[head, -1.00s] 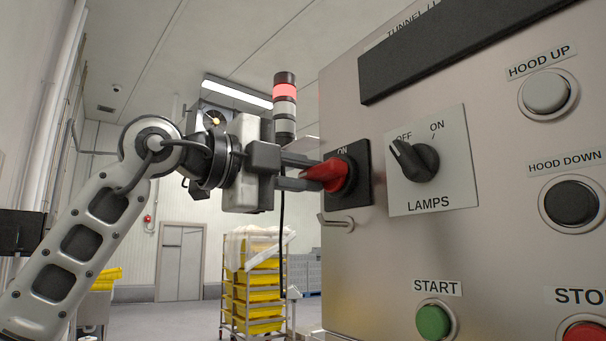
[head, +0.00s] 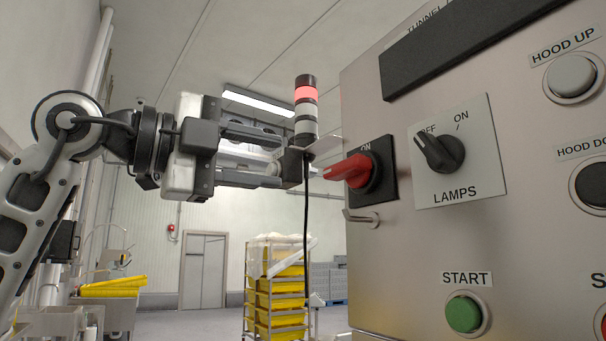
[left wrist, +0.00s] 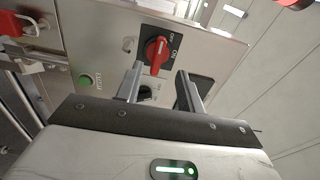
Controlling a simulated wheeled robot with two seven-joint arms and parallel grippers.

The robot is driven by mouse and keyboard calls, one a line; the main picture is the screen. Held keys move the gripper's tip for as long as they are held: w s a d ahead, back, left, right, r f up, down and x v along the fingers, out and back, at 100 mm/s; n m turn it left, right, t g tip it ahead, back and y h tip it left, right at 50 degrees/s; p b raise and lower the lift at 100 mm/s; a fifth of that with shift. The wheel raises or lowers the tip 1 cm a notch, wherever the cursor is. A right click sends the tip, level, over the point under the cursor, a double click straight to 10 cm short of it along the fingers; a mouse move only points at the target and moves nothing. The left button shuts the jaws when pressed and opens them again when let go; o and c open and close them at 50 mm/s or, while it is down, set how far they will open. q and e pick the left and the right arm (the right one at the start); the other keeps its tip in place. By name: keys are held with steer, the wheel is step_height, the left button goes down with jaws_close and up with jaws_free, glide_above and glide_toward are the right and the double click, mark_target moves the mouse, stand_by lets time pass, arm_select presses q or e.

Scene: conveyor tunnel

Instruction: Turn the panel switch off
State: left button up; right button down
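The panel switch is a red rotary handle (head: 349,170) on a black square plate (head: 389,178), left of the lamps knob. An ON label shows at the plate's top. The handle points left in the head view; I cannot tell surely which label it points to. In the left wrist view the red handle (left wrist: 156,53) lies ahead of and between the fingers. My left gripper (head: 284,163) is open and empty, left of the handle and apart from it. It also shows in the left wrist view (left wrist: 160,74). My right gripper is not in view.
The steel panel (head: 400,270) fills the right side, with a lamps knob (head: 440,153), a green START button (head: 464,313) and hood buttons. A small hook (head: 361,217) sticks out below the switch. A signal tower (head: 306,110) and a rack of yellow crates (head: 278,300) stand behind.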

arm_select(q)
steer(key=v, duration=0.6)
